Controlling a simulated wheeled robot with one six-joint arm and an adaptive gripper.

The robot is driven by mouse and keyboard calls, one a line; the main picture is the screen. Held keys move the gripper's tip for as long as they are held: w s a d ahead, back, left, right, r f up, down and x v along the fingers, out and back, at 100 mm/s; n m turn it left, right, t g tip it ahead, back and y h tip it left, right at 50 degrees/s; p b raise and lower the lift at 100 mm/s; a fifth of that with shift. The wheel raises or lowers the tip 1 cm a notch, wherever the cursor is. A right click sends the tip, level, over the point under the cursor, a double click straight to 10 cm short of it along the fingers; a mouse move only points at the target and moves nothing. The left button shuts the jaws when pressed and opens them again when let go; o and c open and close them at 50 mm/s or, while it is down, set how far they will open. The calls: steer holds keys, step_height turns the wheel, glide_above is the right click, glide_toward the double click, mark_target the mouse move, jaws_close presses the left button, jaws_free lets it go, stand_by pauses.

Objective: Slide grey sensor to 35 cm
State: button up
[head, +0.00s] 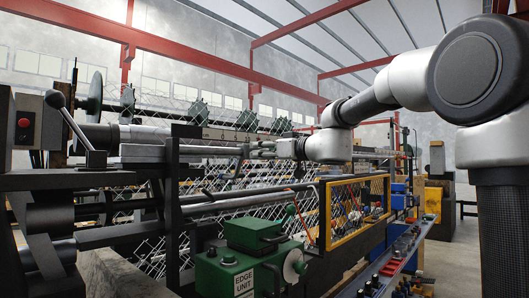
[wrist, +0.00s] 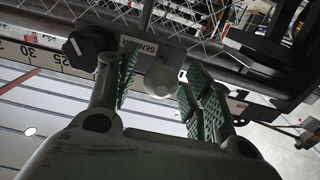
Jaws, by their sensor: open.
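The grey sensor (wrist: 138,47) shows in the wrist view with the label "SENSOR" on its body and a round grey knob (wrist: 161,79) facing me. My gripper (wrist: 160,68) is open, its green-padded fingers on either side of the knob, with gaps visible at both sides. A pale scale strip (wrist: 42,58) with the marks 25 and 30 lies to the left of the sensor. The sensor's exact reading cannot be told. In the head view my gripper (head: 263,148) is at the rail below the scale bar (head: 225,135); the sensor is too small to make out there.
A black knob (wrist: 86,46) sits close to the left finger in the wrist view. In the head view, the green edge unit (head: 250,258) and a yellow-framed mesh guard (head: 355,210) stand in front of the machine. A lever (head: 72,125) rises at left.

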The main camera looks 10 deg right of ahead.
jaws_close()
steer(key=w+d, duration=1.1)
steer(key=d, duration=0.5)
steer(key=shift+w+d, duration=0.15)
steer(key=shift+w, duration=0.25)
jaws_free()
steer(key=v, duration=1.2)
